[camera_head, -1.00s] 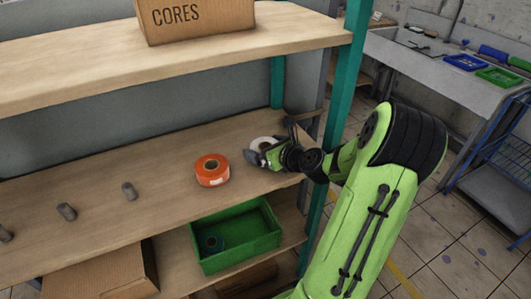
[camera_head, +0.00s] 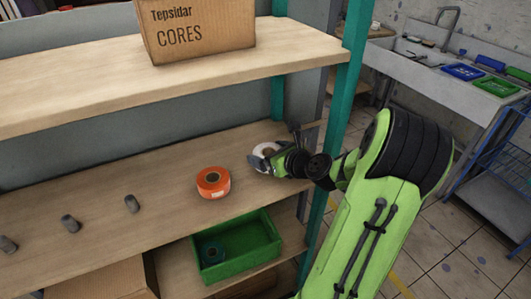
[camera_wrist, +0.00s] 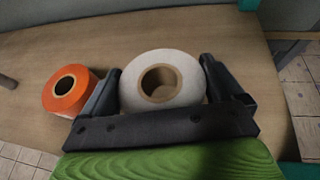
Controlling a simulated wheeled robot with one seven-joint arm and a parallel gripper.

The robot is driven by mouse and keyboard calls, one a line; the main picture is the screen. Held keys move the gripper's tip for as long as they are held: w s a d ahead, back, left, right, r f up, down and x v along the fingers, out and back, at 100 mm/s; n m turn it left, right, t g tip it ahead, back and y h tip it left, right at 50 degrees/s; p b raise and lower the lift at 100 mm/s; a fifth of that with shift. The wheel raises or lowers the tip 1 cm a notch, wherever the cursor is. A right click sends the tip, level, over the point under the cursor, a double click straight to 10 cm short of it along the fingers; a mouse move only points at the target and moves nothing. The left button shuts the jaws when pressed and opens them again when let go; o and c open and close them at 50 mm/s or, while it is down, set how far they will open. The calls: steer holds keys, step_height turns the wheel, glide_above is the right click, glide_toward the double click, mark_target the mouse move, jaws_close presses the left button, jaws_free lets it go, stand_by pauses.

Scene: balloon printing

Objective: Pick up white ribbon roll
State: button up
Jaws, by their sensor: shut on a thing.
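The white ribbon roll (camera_wrist: 185,66) with a brown cardboard core is between the two dark fingers of my gripper (camera_wrist: 160,85) in the wrist view. My gripper is shut on it. In the head view the white roll (camera_head: 267,149) shows at the right end of the middle shelf, partly hidden by my gripper (camera_head: 266,158). The roll looks tilted there; whether it touches the shelf I cannot tell.
An orange roll (camera_head: 213,182) lies on the middle shelf (camera_head: 165,172), just left of my gripper. A cardboard box (camera_head: 198,28) is on the upper shelf. A green crate (camera_head: 253,238) sits below. A teal post (camera_head: 345,85) is close on the right.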

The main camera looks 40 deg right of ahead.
steer(key=s+a+b, duration=0.1)
steer(key=s+b, duration=0.1)
steer(key=s, duration=1.4)
steer(key=shift+s+a, duration=0.25)
